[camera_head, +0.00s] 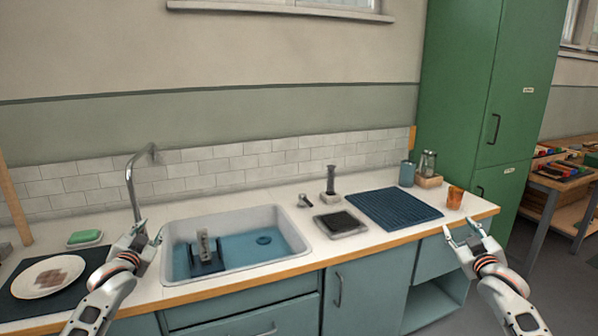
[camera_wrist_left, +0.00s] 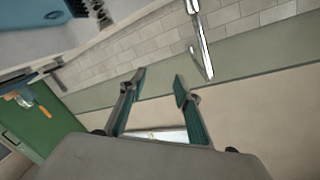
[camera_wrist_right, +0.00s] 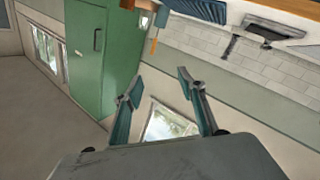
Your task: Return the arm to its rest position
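My left gripper (camera_head: 147,236) is in front of the left edge of the sink in the head view. Its fingers are apart with nothing between them, which also shows in the left wrist view (camera_wrist_left: 160,80). My right gripper (camera_head: 465,230) is at the right front end of the counter in the head view. Its fingers are apart and empty, also in the right wrist view (camera_wrist_right: 158,80). Both arms come up from the bottom of the head view.
The sink (camera_head: 293,236) holds a dark stand with an upright block (camera_head: 205,245). A faucet (camera_head: 131,190) rises behind it. A plate (camera_head: 48,277) and a green sponge (camera_head: 84,237) are at the left. A blue ribbed mat (camera_head: 393,208), a grey tray (camera_head: 340,224) and an orange cup (camera_head: 454,197) are at the right.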

